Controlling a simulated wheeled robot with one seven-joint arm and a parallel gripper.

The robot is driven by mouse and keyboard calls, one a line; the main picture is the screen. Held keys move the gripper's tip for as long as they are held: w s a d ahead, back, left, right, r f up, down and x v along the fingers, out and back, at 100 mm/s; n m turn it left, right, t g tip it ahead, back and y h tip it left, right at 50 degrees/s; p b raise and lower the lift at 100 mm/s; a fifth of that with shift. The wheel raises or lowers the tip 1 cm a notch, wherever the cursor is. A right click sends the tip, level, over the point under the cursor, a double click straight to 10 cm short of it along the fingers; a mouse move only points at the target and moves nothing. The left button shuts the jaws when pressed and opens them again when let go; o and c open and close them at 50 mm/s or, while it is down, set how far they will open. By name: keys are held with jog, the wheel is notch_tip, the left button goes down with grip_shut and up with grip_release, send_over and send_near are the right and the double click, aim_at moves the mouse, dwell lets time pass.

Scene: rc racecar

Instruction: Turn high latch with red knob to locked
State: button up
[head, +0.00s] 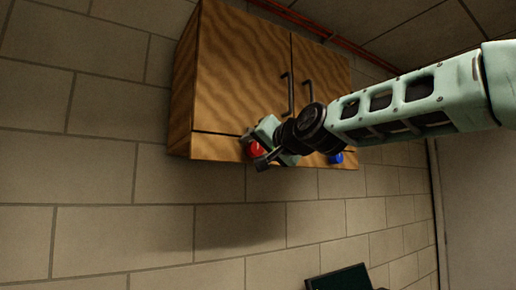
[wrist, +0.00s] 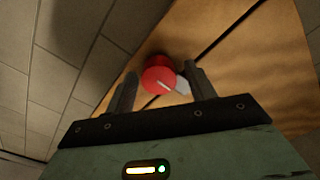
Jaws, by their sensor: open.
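The red knob (head: 257,149) is on the lower front edge of the wooden wall cabinet (head: 235,70), at its left part. In the wrist view the red knob (wrist: 160,76) is round, with a pale line on its face and a small whitish piece, perhaps the latch, at its right side. My gripper (head: 263,158) is at the knob in the head view and partly covers it. In the wrist view my gripper (wrist: 160,88) is open, with one finger on each side of the knob. I cannot tell whether a finger touches it.
A blue knob (head: 336,158) is on the same lower edge, farther right. Dark handles (head: 290,95) stand out from the cabinet doors near my arm. The block wall (head: 120,220) below and left is bare. A dark screen-like object (head: 340,279) is low down.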

jog(key=shift+s+d+f, duration=0.15)
jog(key=shift+s, duration=0.05)
jog(key=b+v, duration=1.1)
jog(key=v, duration=0.6)
